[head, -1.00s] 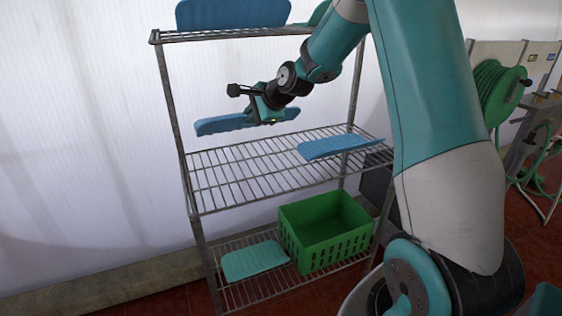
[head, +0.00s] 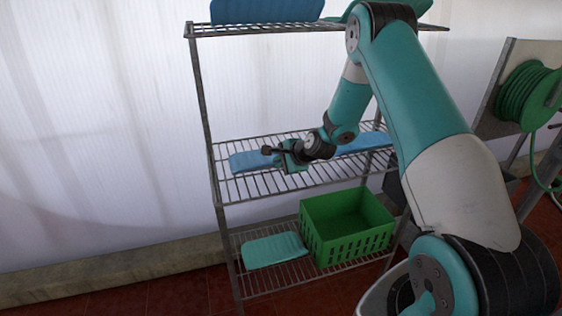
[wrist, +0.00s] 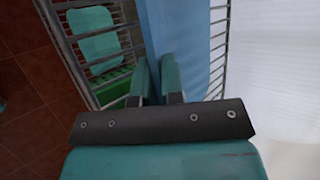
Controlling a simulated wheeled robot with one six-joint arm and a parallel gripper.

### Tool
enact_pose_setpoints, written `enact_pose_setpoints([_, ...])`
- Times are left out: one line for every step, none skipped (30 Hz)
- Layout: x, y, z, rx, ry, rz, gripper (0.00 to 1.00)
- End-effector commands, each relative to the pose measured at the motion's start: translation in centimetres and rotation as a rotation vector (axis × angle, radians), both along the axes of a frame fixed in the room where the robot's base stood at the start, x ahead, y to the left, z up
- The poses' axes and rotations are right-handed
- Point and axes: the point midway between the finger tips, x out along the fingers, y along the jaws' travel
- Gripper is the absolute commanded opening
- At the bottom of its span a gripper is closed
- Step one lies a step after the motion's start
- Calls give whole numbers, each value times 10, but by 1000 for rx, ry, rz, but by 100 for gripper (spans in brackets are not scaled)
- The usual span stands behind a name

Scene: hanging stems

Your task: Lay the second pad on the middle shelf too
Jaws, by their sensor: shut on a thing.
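My gripper (head: 283,160) is shut on a blue pad (head: 249,162) at the left part of the middle shelf (head: 240,188). The held pad looks level and at or just above the wires; I cannot tell whether it touches them. In the wrist view the gripper's fingers (wrist: 158,80) grip the edge of the blue pad (wrist: 185,40). Another blue pad (head: 362,143) lies on the right part of the middle shelf, partly hidden behind my arm.
A blue pad (head: 266,10) and part of a teal one stand on the top shelf (head: 240,30). The bottom shelf holds a teal pad (head: 273,250) and a green crate (head: 350,240). A green hose reel (head: 528,97) is at the right.

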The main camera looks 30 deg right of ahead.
Motion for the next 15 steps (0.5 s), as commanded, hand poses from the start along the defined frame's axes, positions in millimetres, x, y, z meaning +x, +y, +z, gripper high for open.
enact_pose_setpoints([0,0,0,0,-1,0,0])
enact_pose_setpoints([0,0,0,0,-1,0,0])
enact_pose_setpoints([0,0,0,0,-1,0,0])
enact_pose_setpoints([0,0,0,0,0,0,0])
enact_pose_setpoints([0,0,0,0,0,0,0])
enact_pose_setpoints([0,0,-1,0,0,0,0])
enact_pose_setpoints([0,0,-1,0,0,0,13])
enact_pose_setpoints([0,0,-1,0,0,0,20])
enact_pose_setpoints([0,0,-1,0,0,0,29])
enact_pose_setpoints([0,0,-1,0,0,0,34])
enact_pose_setpoints([0,0,-1,0,0,0,34])
enact_pose_setpoints([0,0,-1,1,0,-1,34])
enact_pose_setpoints([0,0,-1,1,0,-1,34])
enact_pose_setpoints([0,0,-1,1,0,-1,34])
enact_pose_setpoints([0,0,-1,1,0,-1,34])
